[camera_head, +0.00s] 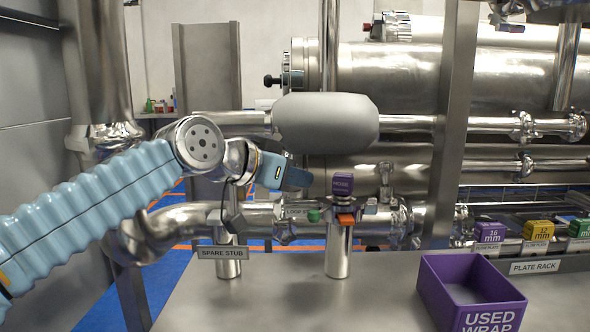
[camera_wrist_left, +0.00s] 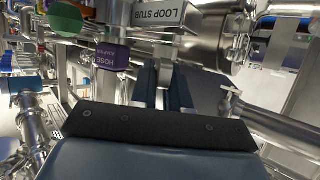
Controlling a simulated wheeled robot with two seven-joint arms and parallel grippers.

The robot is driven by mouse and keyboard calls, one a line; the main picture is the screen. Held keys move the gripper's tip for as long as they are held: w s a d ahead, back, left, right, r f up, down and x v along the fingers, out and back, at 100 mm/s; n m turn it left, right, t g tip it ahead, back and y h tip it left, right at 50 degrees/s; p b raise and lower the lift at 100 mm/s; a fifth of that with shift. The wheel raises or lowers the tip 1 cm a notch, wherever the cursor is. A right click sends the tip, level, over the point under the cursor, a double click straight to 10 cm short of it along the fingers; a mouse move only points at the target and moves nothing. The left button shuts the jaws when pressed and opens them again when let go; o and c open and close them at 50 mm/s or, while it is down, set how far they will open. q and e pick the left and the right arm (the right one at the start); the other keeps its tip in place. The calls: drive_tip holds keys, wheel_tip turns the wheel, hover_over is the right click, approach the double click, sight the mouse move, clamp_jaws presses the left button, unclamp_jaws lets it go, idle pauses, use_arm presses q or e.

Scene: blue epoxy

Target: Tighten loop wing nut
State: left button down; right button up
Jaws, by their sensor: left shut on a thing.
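My left gripper (camera_head: 297,178) reaches in from the left to the pipework behind the bench. In the left wrist view its two dark fingers (camera_wrist_left: 165,88) are shut on a small grey metal piece, which I take to be the loop wing nut (camera_wrist_left: 165,74). It sits just below the LOOP STUB label (camera_wrist_left: 160,12), beside a shiny pipe clamp. In the head view the nut is hidden behind the gripper. A purple HOSE tag (camera_head: 342,185) stands on a post just right of the gripper; it also shows in the left wrist view (camera_wrist_left: 112,56). My right gripper is not in view.
A SPARE STUB post (camera_head: 229,266) stands below my left wrist. A green knob (camera_head: 314,215) and an orange part (camera_head: 346,219) are near the HOSE post. A purple USED WRAP bin (camera_head: 440,290) and a PLATE RACK (camera_head: 535,266) are at the right. The bench front is clear.

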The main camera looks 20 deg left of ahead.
use_arm(q)
drive_tip(key=shift+m+g+h, duration=0.7)
drive_tip(key=shift+m+h, duration=0.4)
drive_tip(key=shift+f, duration=0.1)
drive_tip(key=c, duration=1.2)
unclamp_jaws()
drive_tip(key=shift+s+a, duration=0.1)
drive_tip(key=v, duration=1.3)
drive_tip(key=shift+a+r, duration=0.25)
drive_tip(key=shift+s, duration=0.1)
